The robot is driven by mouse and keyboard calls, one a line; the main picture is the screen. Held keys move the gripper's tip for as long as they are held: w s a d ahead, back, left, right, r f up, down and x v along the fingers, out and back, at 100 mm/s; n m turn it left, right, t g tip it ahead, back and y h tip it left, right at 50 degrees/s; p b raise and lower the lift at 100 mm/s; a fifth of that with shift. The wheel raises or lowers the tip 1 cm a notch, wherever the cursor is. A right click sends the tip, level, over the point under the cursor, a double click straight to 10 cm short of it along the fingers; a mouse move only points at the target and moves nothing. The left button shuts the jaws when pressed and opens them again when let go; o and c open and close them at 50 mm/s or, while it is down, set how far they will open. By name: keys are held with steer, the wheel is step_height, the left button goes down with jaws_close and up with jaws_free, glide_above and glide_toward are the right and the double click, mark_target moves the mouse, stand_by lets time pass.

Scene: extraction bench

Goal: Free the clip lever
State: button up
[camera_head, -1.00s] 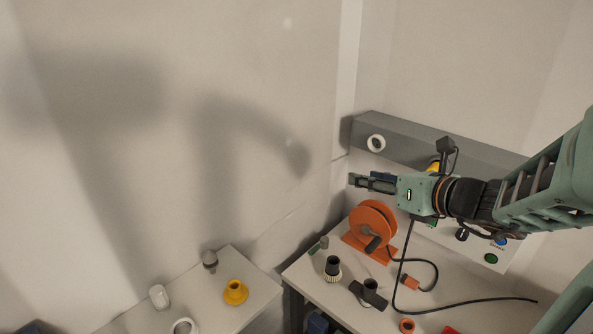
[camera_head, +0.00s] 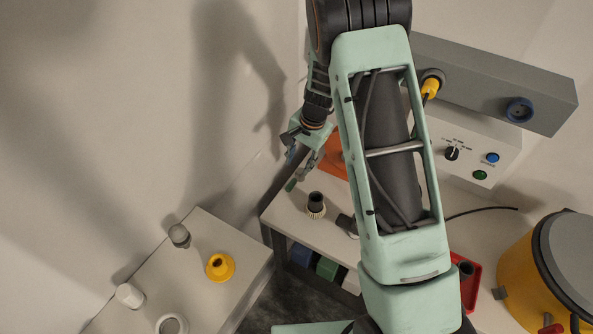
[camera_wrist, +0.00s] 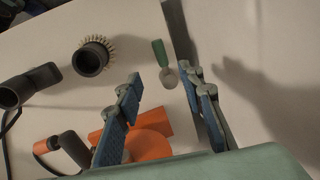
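A yellow drum (camera_head: 519,266) with a grey lid stands at the right edge of the head view. A small grey clip (camera_head: 499,293) sits on its left side, and a red part (camera_head: 552,328), possibly a lever, shows at the bottom edge. I cannot tell whether either is the clip lever, or whether anything blocks it. My gripper (camera_head: 301,158) is over the far left end of the bench, well away from the drum. In the wrist view my gripper (camera_wrist: 163,85) is open, with nothing visibly held between its blue-padded fingers.
Below my gripper lie a green-handled tool (camera_wrist: 160,52), a round brush (camera_wrist: 93,56), a dark nozzle (camera_wrist: 30,85) and an orange reel (camera_wrist: 150,145). A control panel (camera_head: 470,152) stands behind. My arm hides mid-bench. A side table (camera_head: 215,300) holds a yellow fitting (camera_head: 220,267).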

mark_target(292, 183)
steer(key=shift+n, duration=0.3)
steer(key=p+x, duration=0.1)
steer(key=x, duration=1)
steer(key=shift+f, duration=0.2)
jaws_close()
